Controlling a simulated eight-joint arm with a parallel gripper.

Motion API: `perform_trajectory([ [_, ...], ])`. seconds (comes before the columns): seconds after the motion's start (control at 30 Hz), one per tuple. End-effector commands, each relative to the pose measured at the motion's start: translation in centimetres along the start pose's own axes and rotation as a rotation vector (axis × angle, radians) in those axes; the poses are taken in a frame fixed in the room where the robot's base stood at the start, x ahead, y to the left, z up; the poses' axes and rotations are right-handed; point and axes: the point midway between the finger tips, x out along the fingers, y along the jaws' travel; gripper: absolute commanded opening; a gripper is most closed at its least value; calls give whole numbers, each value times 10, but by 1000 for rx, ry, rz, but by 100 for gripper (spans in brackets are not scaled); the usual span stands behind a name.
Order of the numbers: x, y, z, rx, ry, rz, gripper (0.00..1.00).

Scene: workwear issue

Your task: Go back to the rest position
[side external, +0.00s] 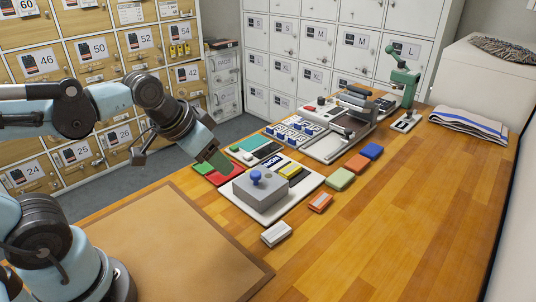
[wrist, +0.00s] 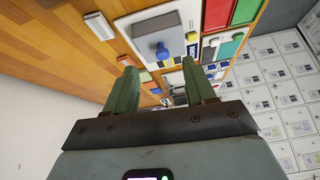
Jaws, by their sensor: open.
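My gripper (wrist: 160,88) shows in the wrist view with its two green fingers apart and nothing between them. In the side external view my gripper (side external: 217,160) hangs above the red and green pads, left of the grey box with a blue knob (side external: 261,190). That box also shows in the wrist view (wrist: 153,45), beyond the fingertips. The fingertips look clear of the table items, though the exact height is hard to tell.
A brown mat (side external: 160,245) lies on the wooden table in front. Small coloured blocks, such as a white one (side external: 276,234) and an orange one (side external: 320,203), line the right side. A green press (side external: 404,85) and folded cloth (side external: 468,122) stand farther back. Lockers (side external: 330,45) line the wall.

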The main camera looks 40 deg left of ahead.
Motion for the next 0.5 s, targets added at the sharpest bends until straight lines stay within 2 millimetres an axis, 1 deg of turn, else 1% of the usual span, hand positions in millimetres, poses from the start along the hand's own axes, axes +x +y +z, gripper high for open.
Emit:
perform_trajectory([
  [0.03,2,0,7,-28,22,-2,54],
  [0.2,5,1,15,-85,67,-4,54],
  [0.5,5,1,15,-92,72,-4,54],
])
